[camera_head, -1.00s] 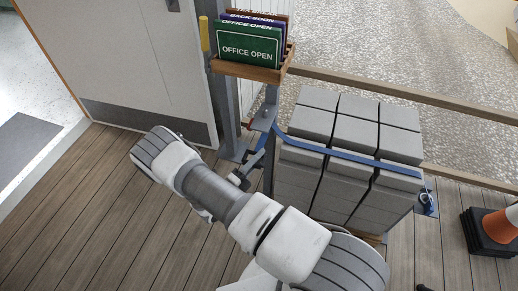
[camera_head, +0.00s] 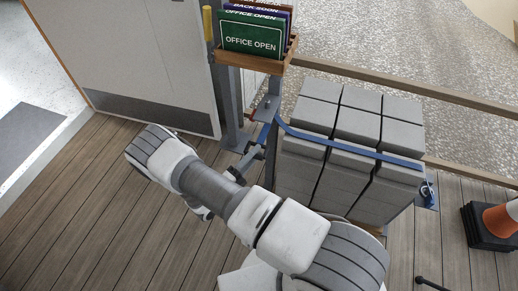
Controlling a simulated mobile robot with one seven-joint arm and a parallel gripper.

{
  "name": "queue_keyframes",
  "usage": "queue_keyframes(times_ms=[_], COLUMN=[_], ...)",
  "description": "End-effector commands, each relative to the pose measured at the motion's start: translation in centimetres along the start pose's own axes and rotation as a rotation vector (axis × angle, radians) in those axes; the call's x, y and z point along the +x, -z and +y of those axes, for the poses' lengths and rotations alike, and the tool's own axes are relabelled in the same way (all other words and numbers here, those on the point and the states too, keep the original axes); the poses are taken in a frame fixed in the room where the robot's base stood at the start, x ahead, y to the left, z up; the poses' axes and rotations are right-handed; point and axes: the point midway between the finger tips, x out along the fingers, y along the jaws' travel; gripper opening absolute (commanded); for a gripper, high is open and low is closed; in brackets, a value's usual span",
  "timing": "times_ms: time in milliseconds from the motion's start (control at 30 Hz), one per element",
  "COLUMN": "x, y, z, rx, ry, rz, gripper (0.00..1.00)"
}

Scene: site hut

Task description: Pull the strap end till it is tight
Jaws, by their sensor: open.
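A blue strap (camera_head: 350,149) runs across the front of a stack of grey blocks (camera_head: 346,175). At right it meets a blue anchor fitting (camera_head: 427,194). At left it reaches a fitting on the grey post (camera_head: 266,109), where a short blue strap end (camera_head: 264,134) hangs down. My gripper (camera_head: 254,153) is just below and left of this hanging end, beyond my forearm. It is open, and its fingers are small and dark here. I cannot tell whether the strap end lies between them.
A wooden holder (camera_head: 248,60) with an "OFFICE OPEN" sign (camera_head: 251,37) is fixed on the post above my gripper. A door (camera_head: 125,60) stands at left. A wooden rail (camera_head: 400,86) runs behind the blocks. An orange cone (camera_head: 503,220) stands at right. Plank floor (camera_head: 90,210) is clear at left.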

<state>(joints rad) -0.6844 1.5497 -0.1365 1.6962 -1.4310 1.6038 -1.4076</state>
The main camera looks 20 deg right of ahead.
Motion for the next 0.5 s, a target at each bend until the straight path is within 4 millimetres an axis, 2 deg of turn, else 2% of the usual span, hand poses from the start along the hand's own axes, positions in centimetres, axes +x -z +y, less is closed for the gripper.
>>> queue_keyframes(times_ms=[300,500], x=[-8.0,-12.2], y=[-0.1,-0.1], z=[-0.1,-0.1], rx=[0.002,0.002], ry=[0.000,0.001], rz=[-0.005,-0.004], gripper=[0.55,0.55])
